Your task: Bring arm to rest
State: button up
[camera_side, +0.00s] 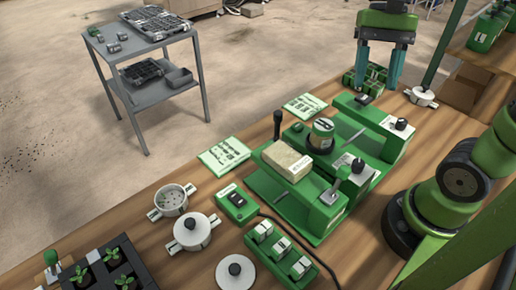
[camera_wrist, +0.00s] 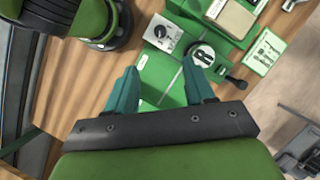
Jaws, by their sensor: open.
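My gripper (camera_side: 379,85) is at the top right in the side view, with its two teal fingers spread apart and pointing down. Nothing is seen held between them. It is over the far part of the wooden bench, by some small green blocks (camera_side: 373,75) that are partly hidden behind the fingers. In the wrist view my gripper (camera_wrist: 160,68) also shows open and empty, with the green seeder machine beyond its fingers. The green seeder machine (camera_side: 270,188) stands on the bench, with a beige block (camera_side: 287,160) on it.
Cards (camera_side: 224,153) lie along the bench edge. A grey cart (camera_side: 150,62) stands on the floor.

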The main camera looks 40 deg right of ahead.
jog(key=shift+r, duration=0.1)
jog(key=a+n+t, duration=0.1)
jog(key=n+t, duration=0.1)
jog(key=t, duration=0.1)
jog(key=w+a+f+n+t+h, duration=0.1)
jog(key=n+t, duration=0.1)
jog(key=t, duration=0.1)
jog(key=w+a+f+n+t, duration=0.1)
jog(key=n+t, duration=0.1)
jog(key=t, duration=0.2)
jog(key=shift+a+f, duration=0.25)
jog(key=shift+a, duration=0.1)
